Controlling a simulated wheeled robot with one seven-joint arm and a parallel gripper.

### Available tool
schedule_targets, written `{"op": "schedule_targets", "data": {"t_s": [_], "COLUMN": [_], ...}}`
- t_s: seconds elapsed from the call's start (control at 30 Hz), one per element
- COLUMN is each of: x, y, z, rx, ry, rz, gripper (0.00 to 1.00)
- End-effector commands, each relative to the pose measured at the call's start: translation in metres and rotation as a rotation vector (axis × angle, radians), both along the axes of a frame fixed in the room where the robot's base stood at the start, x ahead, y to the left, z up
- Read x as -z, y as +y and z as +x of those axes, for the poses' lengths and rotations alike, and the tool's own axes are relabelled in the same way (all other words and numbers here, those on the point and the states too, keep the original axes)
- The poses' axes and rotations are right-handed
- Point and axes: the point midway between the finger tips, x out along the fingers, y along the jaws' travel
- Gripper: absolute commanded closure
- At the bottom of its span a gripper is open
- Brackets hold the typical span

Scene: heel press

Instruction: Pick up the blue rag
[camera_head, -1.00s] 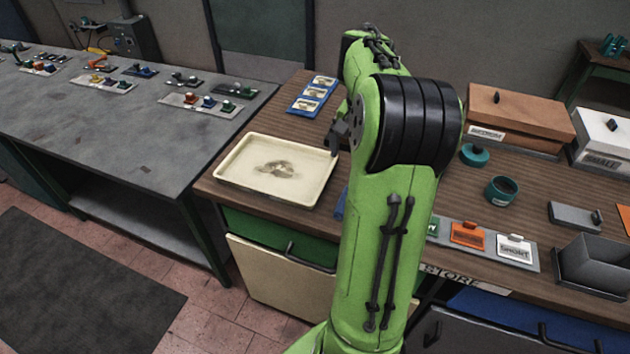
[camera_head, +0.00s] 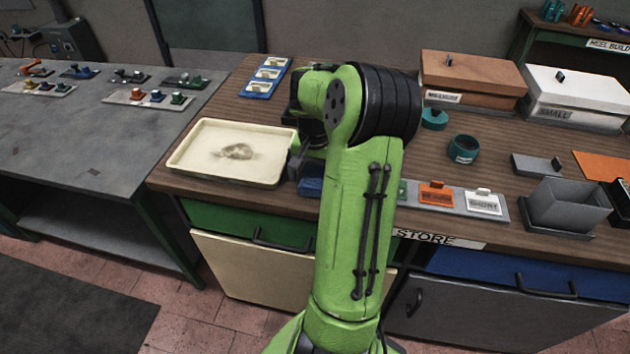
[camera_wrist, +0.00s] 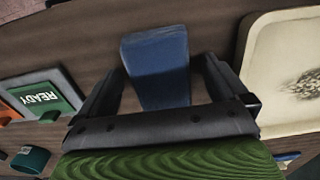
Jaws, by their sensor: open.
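The blue rag (camera_wrist: 158,72) lies on the brown wooden counter in the wrist view, as a small folded block. My gripper (camera_wrist: 155,85) is open, with one dark finger on each side of the rag. I cannot tell whether the fingers touch it. In the head view a bit of the blue rag (camera_head: 310,187) shows at the counter's front, mostly hidden behind my green arm. My gripper (camera_head: 296,162) is partly seen there beside the tray.
A cream tray (camera_head: 185,165) with a dark smudge stands left of the rag. A panel with a green READY tag (camera_wrist: 45,98) lies on the other side. A teal round container (camera_head: 463,149) and lidded boxes (camera_head: 470,80) stand to the right.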

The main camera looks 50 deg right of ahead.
Motion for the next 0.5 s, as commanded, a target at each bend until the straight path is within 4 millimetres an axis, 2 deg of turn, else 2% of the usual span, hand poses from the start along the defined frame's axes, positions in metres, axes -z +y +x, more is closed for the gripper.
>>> {"op": "schedule_targets", "data": {"t_s": [0.13,0.5], "x": [-0.0016,-0.0019], "y": [0.0001,0.0001], "z": [0.0002,0.0003], "rx": [0.000,-0.001], "ry": [0.000,0.000], "rz": [-0.001,0.000], "gripper": [0.02,0.58]}}
